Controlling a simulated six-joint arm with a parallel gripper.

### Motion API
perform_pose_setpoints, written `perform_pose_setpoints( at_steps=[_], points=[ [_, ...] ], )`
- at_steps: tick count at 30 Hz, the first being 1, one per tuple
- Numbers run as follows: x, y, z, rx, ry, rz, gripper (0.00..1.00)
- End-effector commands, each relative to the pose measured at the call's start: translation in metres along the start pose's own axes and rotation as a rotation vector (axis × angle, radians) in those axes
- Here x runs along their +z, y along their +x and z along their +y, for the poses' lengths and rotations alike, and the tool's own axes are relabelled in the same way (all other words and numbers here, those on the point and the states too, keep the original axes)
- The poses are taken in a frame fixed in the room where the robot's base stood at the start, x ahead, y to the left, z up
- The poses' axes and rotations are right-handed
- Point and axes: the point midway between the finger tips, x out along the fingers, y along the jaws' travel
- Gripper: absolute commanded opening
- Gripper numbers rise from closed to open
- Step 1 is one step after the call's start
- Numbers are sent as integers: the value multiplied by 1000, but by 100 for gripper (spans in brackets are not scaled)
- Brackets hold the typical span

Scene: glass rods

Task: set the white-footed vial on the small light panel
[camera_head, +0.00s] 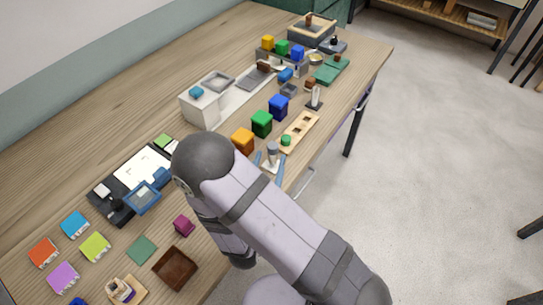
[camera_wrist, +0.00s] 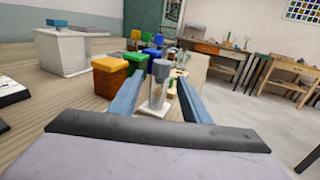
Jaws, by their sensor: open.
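The vial with the white foot (camera_head: 272,150) stands upright near the table's front edge, and it also shows in the wrist view (camera_wrist: 157,94) as a grey, see-through cylinder on a pale foot. My gripper (camera_head: 269,162) is open, with its blue fingers on either side of the vial; in the wrist view a gap shows between the vial and each finger (camera_wrist: 160,80). A bright white panel (camera_head: 142,169), which looks like the small light panel, lies on a black board to the left.
Orange (camera_head: 242,140), green (camera_head: 262,123) and blue (camera_head: 278,106) boxes stand just beyond the vial. A wooden strip with holes (camera_head: 300,131) lies to its right. A blue-framed piece (camera_head: 142,197) sits beside the panel. Another upright piece on a dark foot (camera_head: 315,98) stands farther back.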

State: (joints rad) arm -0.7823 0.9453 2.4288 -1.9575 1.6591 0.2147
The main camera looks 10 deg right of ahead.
Motion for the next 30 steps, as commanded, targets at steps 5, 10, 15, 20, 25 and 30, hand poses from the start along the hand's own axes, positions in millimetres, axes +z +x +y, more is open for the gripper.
perform_pose_setpoints(
  at_steps=[5, 10, 15, 20, 25, 30],
  points=[
    [0, -10, 0, 2, 1, 0, 43],
    [2, -11, -3, -10, 3, -1, 43],
    [12, -2, -36, -153, 36, 7, 43],
    [26, -3, -116, -500, 140, 47, 43],
    [23, -50, -209, -1004, 385, 144, 43],
    [-1, -120, -237, -1466, 765, 262, 43]
  ],
)
